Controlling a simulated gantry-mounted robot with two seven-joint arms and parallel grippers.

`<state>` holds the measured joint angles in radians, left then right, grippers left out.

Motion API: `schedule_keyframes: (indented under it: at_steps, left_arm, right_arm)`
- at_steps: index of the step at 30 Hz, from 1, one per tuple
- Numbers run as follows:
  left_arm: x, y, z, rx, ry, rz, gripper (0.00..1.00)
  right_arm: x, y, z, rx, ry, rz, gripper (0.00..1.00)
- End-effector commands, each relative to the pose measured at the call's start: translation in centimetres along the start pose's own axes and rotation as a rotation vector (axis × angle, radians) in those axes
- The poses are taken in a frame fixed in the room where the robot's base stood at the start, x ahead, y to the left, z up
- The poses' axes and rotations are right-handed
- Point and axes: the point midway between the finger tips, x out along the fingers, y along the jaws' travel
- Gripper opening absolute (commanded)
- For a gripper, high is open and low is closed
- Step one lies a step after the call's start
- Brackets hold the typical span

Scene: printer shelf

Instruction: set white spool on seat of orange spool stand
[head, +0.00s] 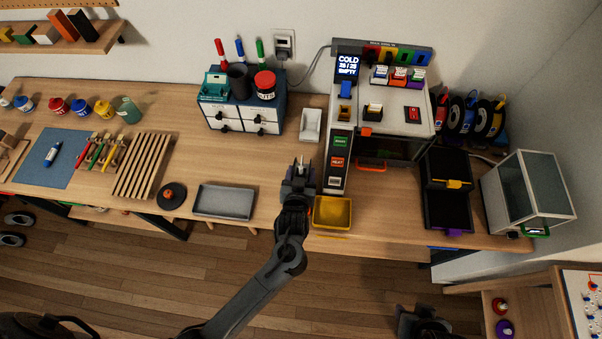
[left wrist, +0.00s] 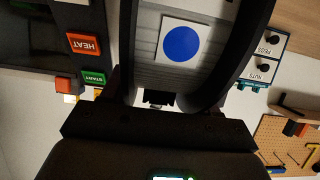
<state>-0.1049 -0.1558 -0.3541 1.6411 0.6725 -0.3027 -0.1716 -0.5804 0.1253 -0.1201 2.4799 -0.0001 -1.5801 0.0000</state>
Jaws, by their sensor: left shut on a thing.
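My left gripper (head: 299,168) is above the table's middle, left of the printer's button panel. In the left wrist view it is shut on the white spool (left wrist: 147,72), which has dark rims, a pale winding and a white label with a blue dot. In the head view the spool is small and mostly hidden by the gripper. A dark round base with an orange-red knob (head: 169,195) sits on the table at left; I cannot tell whether it is the orange spool stand. A dark part of my right arm (head: 424,323) shows at the bottom edge; its fingers are unclear.
The printer (head: 398,118) stands right of my gripper. A yellow bin (head: 333,213) and a grey tray (head: 224,201) lie near the front edge. A drawer box (head: 243,117) is behind at left. Coloured spools (head: 487,119) stand right of the printer. A wooden slatted rack (head: 143,166) is at left.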

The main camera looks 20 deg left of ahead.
Motion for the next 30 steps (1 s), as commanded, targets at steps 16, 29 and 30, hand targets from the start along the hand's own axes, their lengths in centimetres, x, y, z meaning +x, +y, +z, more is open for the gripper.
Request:
schedule_keyframes:
  at_steps: [16,29,30]
  left_arm:
    - [0.31,0.04,0.58,-0.001,0.003,0.001,0.0]
    - [0.36,0.02,0.82,0.0,0.001,0.0,0.89]
    - [0.36,0.02,0.83,0.0,0.001,0.0,0.89]
  right_arm:
    - [0.24,-0.08,0.03,0.003,0.001,-0.002,0.39]
    - [0.25,-0.21,-0.01,0.009,0.002,-0.007,0.39]
    - [0.26,-0.21,-0.01,0.009,0.002,-0.007,0.39]
